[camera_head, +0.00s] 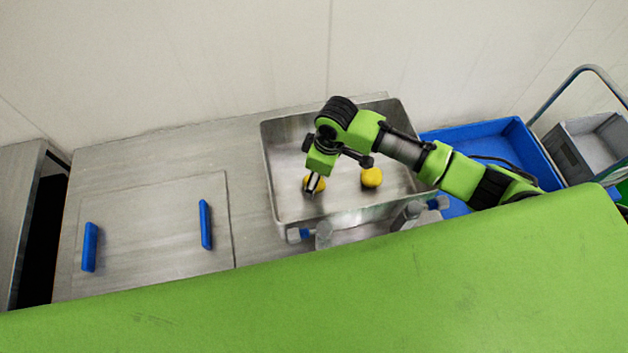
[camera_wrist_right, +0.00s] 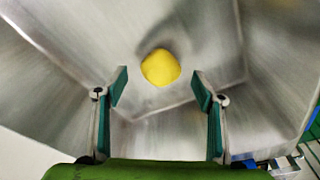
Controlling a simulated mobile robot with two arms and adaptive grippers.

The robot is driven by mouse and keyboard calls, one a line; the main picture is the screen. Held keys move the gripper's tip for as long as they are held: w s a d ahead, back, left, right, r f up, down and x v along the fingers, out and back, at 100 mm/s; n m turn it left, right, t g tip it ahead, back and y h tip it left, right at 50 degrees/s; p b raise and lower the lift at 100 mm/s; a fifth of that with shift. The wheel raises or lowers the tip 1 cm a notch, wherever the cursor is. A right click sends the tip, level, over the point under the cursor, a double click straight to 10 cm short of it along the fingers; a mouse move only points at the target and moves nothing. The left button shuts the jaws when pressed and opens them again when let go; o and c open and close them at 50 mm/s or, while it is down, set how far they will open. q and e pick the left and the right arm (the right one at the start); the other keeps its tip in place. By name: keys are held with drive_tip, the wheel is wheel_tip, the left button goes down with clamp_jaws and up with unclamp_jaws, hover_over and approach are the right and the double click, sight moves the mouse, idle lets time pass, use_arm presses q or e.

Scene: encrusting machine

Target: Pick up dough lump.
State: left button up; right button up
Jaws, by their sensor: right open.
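Two yellow dough lumps lie in a metal hopper (camera_head: 285,205). The left lump (camera_head: 308,187) is partly hidden by my right gripper (camera_head: 313,188) in the head view. The right lump (camera_head: 371,177) lies apart from it, clear of the gripper. In the right wrist view, one yellow dough lump (camera_wrist_right: 160,67) rests on the hopper's metal surface (camera_wrist_right: 75,70). It shows ahead of and between the fingertips of my open right gripper (camera_wrist_right: 160,88), with no finger visibly touching it. My left gripper is not in view.
The hopper's raised walls surround the lumps. A metal cover with two blue handles (camera_head: 206,224) is at the left. A blue tray (camera_head: 515,150) and a grey crate (camera_head: 590,150) stand at the right. A green surface (camera_head: 330,290) fills the front.

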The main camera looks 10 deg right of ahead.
drive_tip(key=f, duration=0.3)
drive_tip(key=shift+a+p, duration=0.3)
drive_tip(key=shift+f, duration=0.25)
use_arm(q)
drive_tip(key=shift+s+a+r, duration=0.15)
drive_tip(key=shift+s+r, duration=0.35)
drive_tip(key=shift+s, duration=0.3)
use_arm(e)
drive_tip(key=shift+w, duration=0.1)
drive_tip(key=c, duration=1.2)
